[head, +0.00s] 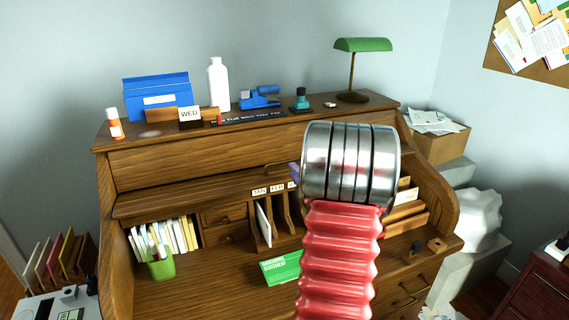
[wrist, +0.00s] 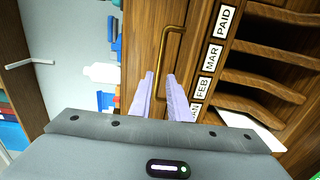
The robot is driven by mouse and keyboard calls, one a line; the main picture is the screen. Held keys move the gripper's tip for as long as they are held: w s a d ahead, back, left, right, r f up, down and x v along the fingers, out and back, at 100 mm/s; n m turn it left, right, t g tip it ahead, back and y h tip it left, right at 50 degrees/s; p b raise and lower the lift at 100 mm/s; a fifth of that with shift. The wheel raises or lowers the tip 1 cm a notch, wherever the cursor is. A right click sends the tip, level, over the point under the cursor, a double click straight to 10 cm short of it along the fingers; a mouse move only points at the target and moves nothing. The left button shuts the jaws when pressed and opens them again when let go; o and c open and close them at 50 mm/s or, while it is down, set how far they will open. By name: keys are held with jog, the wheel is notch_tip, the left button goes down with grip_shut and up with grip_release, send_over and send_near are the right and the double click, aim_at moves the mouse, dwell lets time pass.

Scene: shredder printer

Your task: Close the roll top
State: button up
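The wooden roll-top desk (head: 140,288) stands open, with its roll top (head: 200,160) raised above the pigeonholes. The roll top's brass handle (wrist: 167,55) shows in the wrist view as a thin bar running down toward my fingers. My gripper (wrist: 161,76) has two pale lavender fingers, spread apart, with the lower part of the handle between them. I see space beside the bar, so it does not look clamped. In the head view my metal cuff and red arm hide most of the gripper; a bit of lavender finger (head: 293,173) shows at the cuff's left edge.
On the desk's top stand a blue box (head: 158,97), a white bottle (head: 218,84), a blue stapler (head: 260,98) and a green lamp (head: 363,45). Below are a green pencil cup (head: 160,265), month-labelled slots (head: 265,215) and a green statement paper (head: 282,267).

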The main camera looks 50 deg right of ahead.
aim_at(285, 162)
jog(key=x, duration=0.8)
jog(key=shift+w+d, duration=0.15)
jog(key=shift+w, duration=0.1)
jog(key=shift+c, duration=0.2)
grip_shut()
jog(key=shift+f, duration=0.1)
